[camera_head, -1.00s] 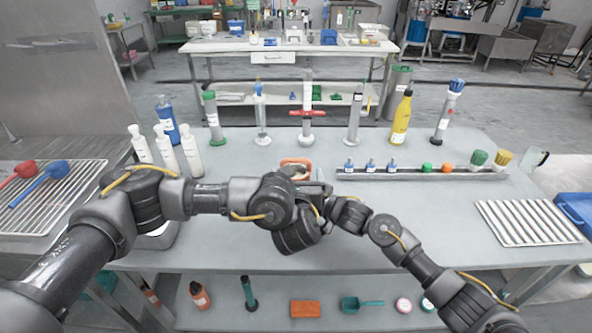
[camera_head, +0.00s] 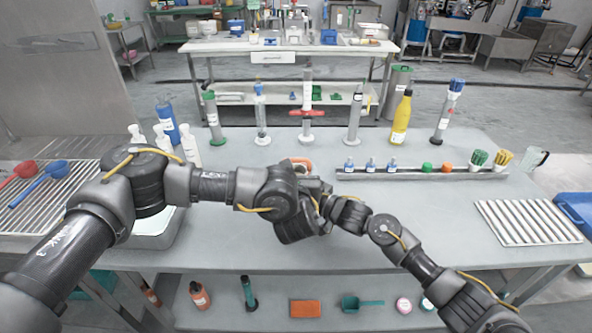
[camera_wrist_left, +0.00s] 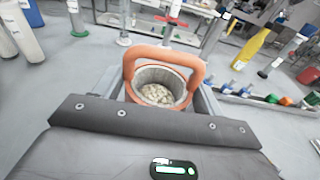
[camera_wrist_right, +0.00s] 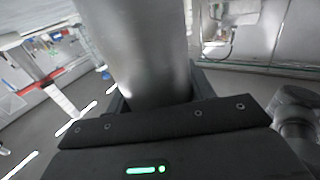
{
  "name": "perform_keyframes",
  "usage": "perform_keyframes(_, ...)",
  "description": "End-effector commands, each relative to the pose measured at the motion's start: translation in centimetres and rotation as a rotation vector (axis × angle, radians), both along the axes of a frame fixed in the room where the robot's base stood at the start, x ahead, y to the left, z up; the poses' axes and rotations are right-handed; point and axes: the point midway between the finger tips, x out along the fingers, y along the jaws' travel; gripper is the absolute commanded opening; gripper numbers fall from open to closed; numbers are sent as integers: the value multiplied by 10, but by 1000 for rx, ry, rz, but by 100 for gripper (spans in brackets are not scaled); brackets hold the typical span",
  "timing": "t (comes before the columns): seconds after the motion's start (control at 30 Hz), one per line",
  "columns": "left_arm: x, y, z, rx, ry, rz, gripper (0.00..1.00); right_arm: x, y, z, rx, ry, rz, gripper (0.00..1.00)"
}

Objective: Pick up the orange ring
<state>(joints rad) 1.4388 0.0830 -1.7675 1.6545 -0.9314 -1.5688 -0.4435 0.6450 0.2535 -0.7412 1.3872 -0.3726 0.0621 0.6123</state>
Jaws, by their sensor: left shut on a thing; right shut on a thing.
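Pale bean-like pieces (camera_wrist_left: 156,94) lie in the cup. My left gripper (camera_wrist_left: 158,98) is shut on the orange ring piece, one finger on each side. In the head view the orange ring (camera_head: 303,162) is mostly hidden behind my left arm and gripper (camera_head: 316,185). My right gripper (camera_wrist_right: 158,96) is shut on a smooth grey metal cylinder (camera_wrist_right: 142,50), whose far end is out of view.
White bottles (camera_head: 190,147) stand at the left, partly behind my left arm. A rack (camera_head: 420,174) with small bottles and coloured caps lies to the right. Tall cylinders and a yellow bottle (camera_head: 402,120) line the back.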

Motion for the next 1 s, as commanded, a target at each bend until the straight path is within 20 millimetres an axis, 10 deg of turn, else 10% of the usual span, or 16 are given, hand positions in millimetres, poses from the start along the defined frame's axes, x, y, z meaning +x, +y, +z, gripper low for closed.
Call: perform_keyframes(1.0,0,0,100,0,0,0,48,0,0,0,-1,1,0,22)
